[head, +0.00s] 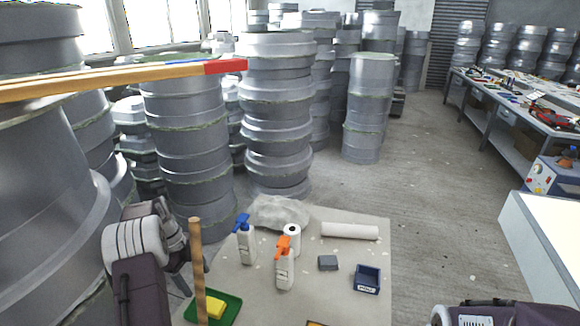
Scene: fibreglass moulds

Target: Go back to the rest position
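My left arm comes in at the lower left, and its dark gripper (178,238) is beside an upright wooden stick (198,265). I cannot tell whether the fingers touch the stick or how far they are apart.
A pale table (345,275) holds a blue-topped spray bottle (245,245), an orange-topped spray bottle (285,268), a white roll (350,231), a grey block (328,263) and a blue bin (366,279). Stacked grey moulds (275,110) crowd the left. A red-tipped wooden bar (120,77) crosses upper left.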

